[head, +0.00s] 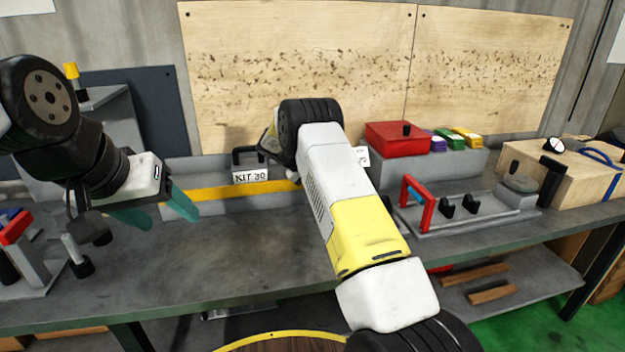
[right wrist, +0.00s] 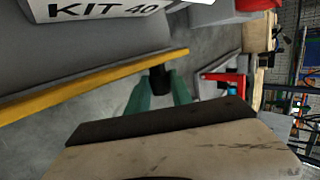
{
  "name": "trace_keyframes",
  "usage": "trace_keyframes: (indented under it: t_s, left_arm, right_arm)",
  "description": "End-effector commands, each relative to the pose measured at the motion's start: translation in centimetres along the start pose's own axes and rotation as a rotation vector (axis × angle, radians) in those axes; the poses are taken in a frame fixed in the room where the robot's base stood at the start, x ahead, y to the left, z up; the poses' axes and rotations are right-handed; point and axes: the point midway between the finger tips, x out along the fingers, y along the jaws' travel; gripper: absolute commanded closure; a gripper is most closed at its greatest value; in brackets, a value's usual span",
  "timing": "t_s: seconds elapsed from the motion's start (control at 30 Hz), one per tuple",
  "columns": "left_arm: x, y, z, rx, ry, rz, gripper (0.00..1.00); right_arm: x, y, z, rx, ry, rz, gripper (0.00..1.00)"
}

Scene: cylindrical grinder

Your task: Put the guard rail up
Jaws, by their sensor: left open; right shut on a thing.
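The guard rail (head: 235,191) is a long yellow bar along the back of the bench, in front of the kit boxes. In the right wrist view the yellow bar (right wrist: 90,81) runs slantwise and its end shows near the fingertips. My right gripper (right wrist: 160,86) has its green fingers shut on a black knob (right wrist: 159,76) at that end. In the head view my right arm hides this gripper and that end of the rail. My left gripper (head: 156,207) is open and empty, its green fingers above the bench, in front of the rail's left part.
A red box (head: 397,139) and a tray with a red frame (head: 417,204) are at right. A grey stand (head: 35,272) is at left. The bench's front middle is clear.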

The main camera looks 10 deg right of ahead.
Motion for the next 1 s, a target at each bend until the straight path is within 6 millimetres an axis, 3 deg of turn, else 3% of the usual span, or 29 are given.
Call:
trace_keyframes:
  t_s: [0.13,0.17,0.27,0.67,1.0]
  left_arm:
    - [0.0,0.0,0.0,0.0,0.0,0.0,0.37]
    - [0.0,0.0,0.0,0.0,0.0,0.0,0.37]
    - [0.0,0.0,0.0,0.0,0.0,0.0,0.37]
    - [0.0,0.0,0.0,0.0,0.0,0.0,0.37]
    - [0.0,0.0,0.0,0.0,0.0,0.0,0.37]
  right_arm:
    - [-0.1,-0.1,0.2,0.0,-0.007,0.0,1.0]
    - [-0.1,-0.1,0.2,0.0,-0.007,0.0,0.72]
    - [-0.1,-0.1,0.2,0.001,-0.006,0.0,0.52]
    - [-0.7,0.0,0.1,0.001,-0.005,0.0,0.52]
    - [-6.2,0.0,0.2,0.002,-0.006,0.001,0.52]
